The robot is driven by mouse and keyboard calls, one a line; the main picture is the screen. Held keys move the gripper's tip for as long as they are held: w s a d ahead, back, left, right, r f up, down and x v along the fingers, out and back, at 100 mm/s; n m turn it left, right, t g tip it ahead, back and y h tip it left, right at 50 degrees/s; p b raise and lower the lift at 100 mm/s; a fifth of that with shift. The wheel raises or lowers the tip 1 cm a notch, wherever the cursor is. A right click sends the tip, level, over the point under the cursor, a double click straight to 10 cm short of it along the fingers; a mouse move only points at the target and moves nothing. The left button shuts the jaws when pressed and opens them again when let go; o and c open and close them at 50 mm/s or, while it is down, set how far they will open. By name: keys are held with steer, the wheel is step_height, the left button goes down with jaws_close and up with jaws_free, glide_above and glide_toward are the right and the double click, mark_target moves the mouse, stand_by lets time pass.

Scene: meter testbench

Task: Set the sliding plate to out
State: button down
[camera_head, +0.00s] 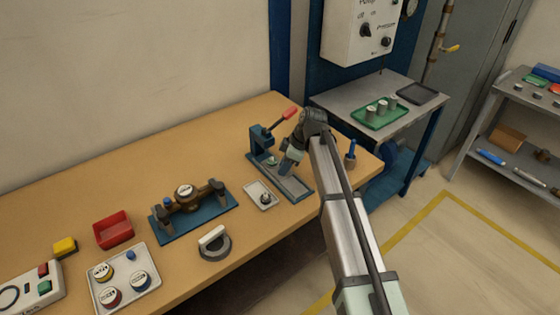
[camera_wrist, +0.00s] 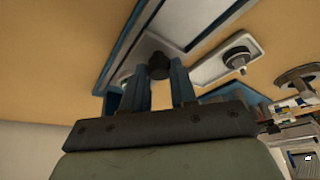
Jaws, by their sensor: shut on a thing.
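The hand press (camera_head: 258,142) with a red-tipped lever stands on the wooden bench, with a blue-edged base (camera_head: 300,195) in front of it. The grey sliding plate (camera_wrist: 150,46) lies along this base in the wrist view. A dark round knob (camera_wrist: 159,64) stands on the plate. My gripper (camera_head: 285,168) is down over the base, and in the wrist view its two blue fingers (camera_wrist: 160,82) are shut on the knob, one on each side. In the head view my gripper and arm hide the knob and part of the plate.
A small grey tray (camera_head: 253,190) with a round part sits just left of the base. A blue meter fixture (camera_head: 218,212), a grey ring with a pale bar (camera_head: 214,252) and a red bin (camera_head: 127,227) stand farther left. A blue-handled tool (camera_head: 351,147) stands right.

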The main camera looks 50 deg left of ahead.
steer(key=d, duration=0.7)
steer(key=c, duration=0.9)
jaws_free()
steer(key=shift+c, duration=0.2)
steer(key=shift+o, duration=0.2)
steer(key=shift+r, duration=0.15)
steer(key=shift+w+d+r, duration=0.1)
steer(key=shift+w+r, duration=0.05)
steer(key=shift+r, duration=0.15)
steer(key=v, duration=1.3)
